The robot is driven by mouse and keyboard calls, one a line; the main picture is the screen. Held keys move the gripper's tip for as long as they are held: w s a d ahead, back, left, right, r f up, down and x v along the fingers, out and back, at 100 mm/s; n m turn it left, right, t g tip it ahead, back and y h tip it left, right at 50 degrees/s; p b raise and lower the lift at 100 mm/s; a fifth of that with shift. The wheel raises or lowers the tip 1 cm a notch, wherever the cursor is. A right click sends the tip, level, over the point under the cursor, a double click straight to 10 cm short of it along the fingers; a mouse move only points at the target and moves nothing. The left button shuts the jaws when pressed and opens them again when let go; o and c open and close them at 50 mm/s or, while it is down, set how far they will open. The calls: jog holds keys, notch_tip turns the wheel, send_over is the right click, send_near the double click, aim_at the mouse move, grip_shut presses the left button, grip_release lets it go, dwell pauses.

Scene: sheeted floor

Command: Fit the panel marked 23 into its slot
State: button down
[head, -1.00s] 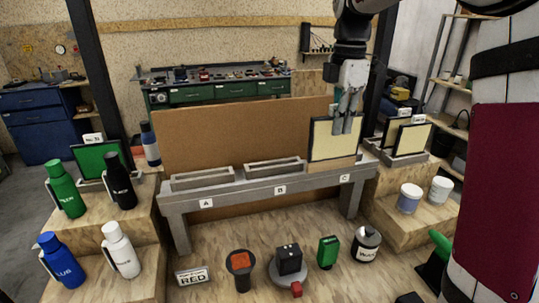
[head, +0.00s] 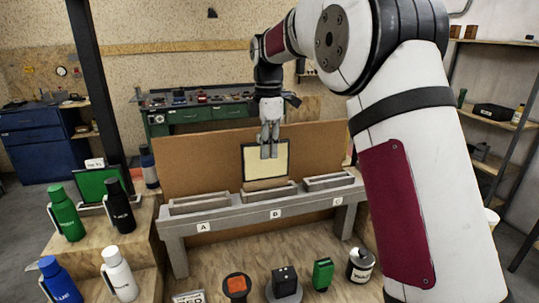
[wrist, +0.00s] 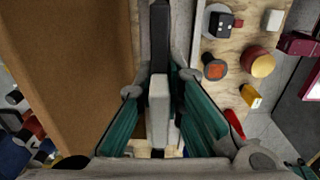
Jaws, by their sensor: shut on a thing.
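A cream panel with a dark frame (head: 252,165) hangs upright from my gripper (head: 269,153), which is shut on its upper part. The panel is over tray B (head: 270,196), the middle of three grey slotted trays on the bench. I cannot tell whether its lower edge is inside the slot or just above it. Tray A (head: 198,205) on the left and tray C (head: 328,182) on the right look empty. The wrist view shows the panel edge-on (wrist: 158,105) between my green fingers. No number on it is readable.
A brown backboard (head: 200,165) stands behind the trays. A green panel (head: 97,184) and several bottles stand on wooden steps at left. Small objects, including a black box (head: 284,277) and a green one (head: 322,273), stand in front. My arm hides the right side.

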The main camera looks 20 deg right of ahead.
jog(key=shift+s+d+f, duration=0.1)
jog(key=shift+s+f, duration=0.05)
jog(key=shift+f, duration=0.55)
jog(key=shift+s+d+f, duration=0.1)
jog(key=shift+s+f, duration=0.05)
jog(key=shift+f, duration=0.55)
jog(key=c, duration=1.7)
grip_release()
jog(key=shift+w, duration=0.15)
notch_tip(320, 180, up, 11)
jog(key=shift+r+b, duration=0.2)
jog(key=shift+b, duration=0.8)
jog(key=shift+r, duration=0.55)
jog(key=shift+s+f+m+t, duration=0.85)
jog(key=shift+s+f+m, duration=1.5)
jog(key=shift+s, duration=3.4)
jog(key=shift+s+f+m+t, duration=0.95)
jog(key=shift+s+m, duration=2.7)
jog(key=shift+s, duration=2.15)
jog(key=shift+s+f+m+t, duration=0.8)
jog(key=shift+s+f+m, duration=1.55)
jog(key=shift+s, duration=3.4)
jog(key=shift+o, duration=0.5)
jog(key=shift+r+m, duration=0.65)
